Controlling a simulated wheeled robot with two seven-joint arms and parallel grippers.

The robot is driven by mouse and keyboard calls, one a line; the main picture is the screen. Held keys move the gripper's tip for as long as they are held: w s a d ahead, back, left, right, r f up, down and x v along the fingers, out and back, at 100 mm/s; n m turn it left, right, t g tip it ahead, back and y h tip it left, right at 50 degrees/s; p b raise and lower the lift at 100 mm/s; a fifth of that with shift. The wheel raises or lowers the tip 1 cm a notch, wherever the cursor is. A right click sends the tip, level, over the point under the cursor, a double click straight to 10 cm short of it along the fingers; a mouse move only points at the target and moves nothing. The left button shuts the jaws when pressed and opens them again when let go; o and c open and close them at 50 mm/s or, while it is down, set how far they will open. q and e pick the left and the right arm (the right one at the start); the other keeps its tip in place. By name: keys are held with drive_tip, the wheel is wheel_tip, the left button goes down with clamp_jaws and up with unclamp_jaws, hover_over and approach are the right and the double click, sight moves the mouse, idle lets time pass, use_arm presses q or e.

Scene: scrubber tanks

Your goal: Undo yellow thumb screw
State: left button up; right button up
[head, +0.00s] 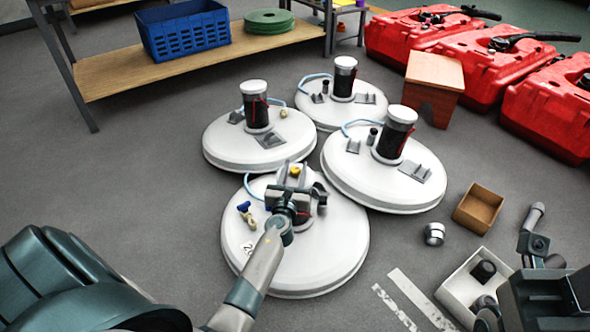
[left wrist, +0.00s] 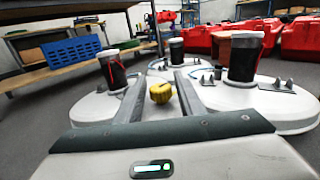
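The yellow thumb screw (head: 296,170) is a small ribbed knob on the front white scrubber tank lid (head: 330,255). My left gripper (head: 293,174) is over this lid, with its fingers at the screw. In the left wrist view the yellow thumb screw (left wrist: 160,92) shows between the two fingers of my left gripper (left wrist: 160,80). The fingers are apart, with a visible gap on each side of the knob, so the gripper is open. Dark parts of my right arm show at the lower right of the head view; its fingertips cannot be made out clearly.
Other white tank lids (head: 260,150) with black cylinders stand just behind. A blue-and-yellow valve (head: 246,213) is on the front lid. A brown open box (head: 478,208), a white box (head: 465,290) and red tanks (head: 485,60) are to the right. A bench (head: 150,72) stands back left.

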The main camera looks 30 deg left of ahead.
use_arm(q)
drive_tip(key=c, duration=0.7)
